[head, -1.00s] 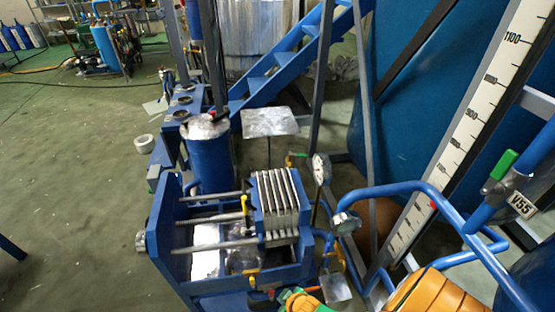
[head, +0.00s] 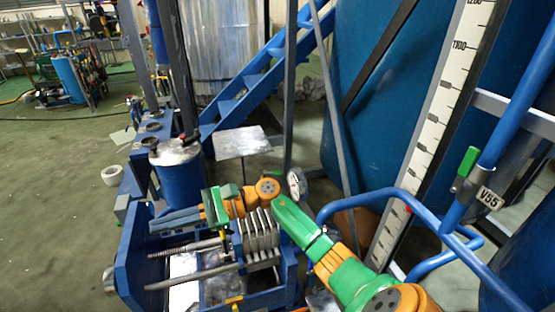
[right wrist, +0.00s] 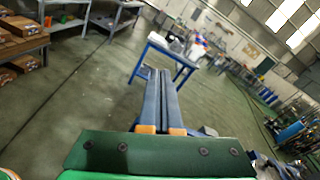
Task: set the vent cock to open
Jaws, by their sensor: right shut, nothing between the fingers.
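A cock with a green lever (head: 467,162) sits on a blue pipe at the right of the head view, beside a tag marked V55 (head: 489,198). The lever lies roughly along the pipe. I cannot tell whether this is the vent cock. My right gripper (head: 156,222) is over the blue filter press, its fingers pointing left, well away from the green lever. It is shut and empty. In the right wrist view its two fingers (right wrist: 160,76) lie together, pointing out over the floor. My left gripper is not in view.
Below my right arm stands a filter press with grey plates (head: 262,238). A pressure gauge (head: 297,183) is close to the arm. A blue bent pipe (head: 400,198) and a white scale (head: 432,130) stand between the arm and the green lever. Open floor (head: 60,190) lies left.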

